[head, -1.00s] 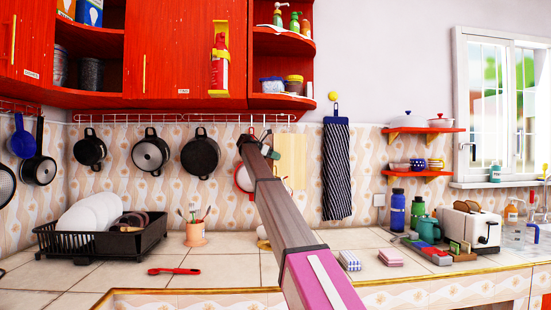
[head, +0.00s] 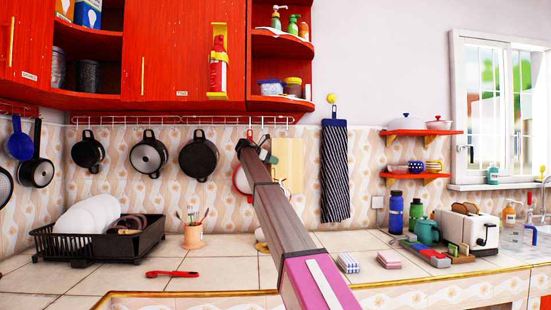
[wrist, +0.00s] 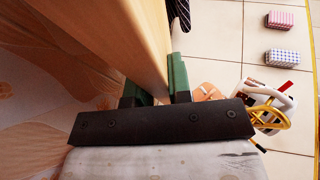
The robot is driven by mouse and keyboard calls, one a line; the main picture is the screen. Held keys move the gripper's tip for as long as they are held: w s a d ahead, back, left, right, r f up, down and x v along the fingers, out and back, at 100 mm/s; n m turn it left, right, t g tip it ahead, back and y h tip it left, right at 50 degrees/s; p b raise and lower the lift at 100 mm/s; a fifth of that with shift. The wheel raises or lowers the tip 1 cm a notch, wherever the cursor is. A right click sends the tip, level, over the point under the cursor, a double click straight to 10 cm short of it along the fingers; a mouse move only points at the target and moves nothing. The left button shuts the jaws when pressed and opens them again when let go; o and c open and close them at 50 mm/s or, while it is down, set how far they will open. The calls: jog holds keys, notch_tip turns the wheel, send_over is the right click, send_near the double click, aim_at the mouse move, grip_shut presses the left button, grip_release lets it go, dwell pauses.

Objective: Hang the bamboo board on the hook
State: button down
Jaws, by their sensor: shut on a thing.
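The pale bamboo board (head: 289,160) is upright against the tiled wall, just below the hook rail (head: 180,119) under the red cabinet. My gripper (head: 268,152) is at the board's left side in the head view, largely hidden by my own arm. In the wrist view, the green fingers of my gripper (wrist: 156,88) are shut on the board (wrist: 110,35), one on each face. The board's top lies close under the rail; I cannot tell whether it touches a hook.
Several dark pans (head: 199,159) hang from the rail to the left. A red-rimmed pan (head: 241,180) hangs beside my arm. A striped cloth (head: 334,170) hangs to the right of the board. A dish rack (head: 98,240) and a toaster (head: 471,230) stand on the counter.

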jog(key=c, duration=1)
grip_release()
jog(key=shift+r, duration=0.1)
jog(key=shift+o, duration=0.2)
jog(key=v, duration=1)
jog(key=shift+s+a, duration=0.2)
jog(key=shift+a, duration=0.2)
